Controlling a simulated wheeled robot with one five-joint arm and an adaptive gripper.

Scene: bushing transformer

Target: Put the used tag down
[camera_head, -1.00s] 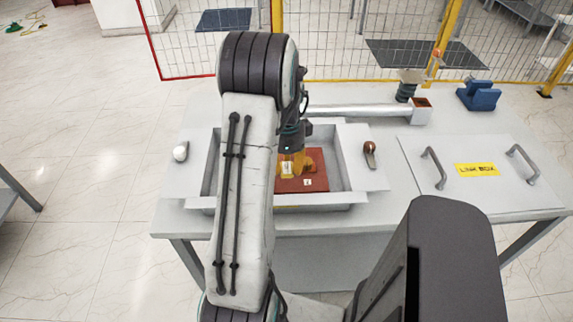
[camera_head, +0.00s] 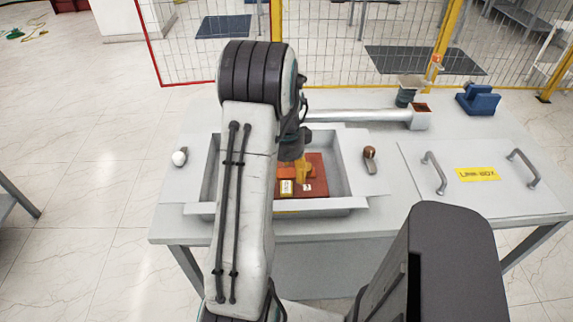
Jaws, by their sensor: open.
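A dark red panel (camera_head: 318,166) lies inside the open grey tray on the table. A small pale yellow tag (camera_head: 287,187) shows at the panel's lower left, and a smaller white tag (camera_head: 307,187) shows just right of it. I cannot tell which is the used tag. My gripper (camera_head: 300,178), with orange finger parts, is low over the panel, just above these tags in the picture. It is open. Its fingertips are small, and I cannot tell whether they touch the pale yellow tag.
The grey tray (camera_head: 357,178) has raised walls around the panel. A white knob (camera_head: 180,157) stands left and a brown knob (camera_head: 369,153) right. A lid labelled "LINK BOX" (camera_head: 455,200) with two handles lies right. A blue block (camera_head: 478,99) and a white tube (camera_head: 355,112) are behind.

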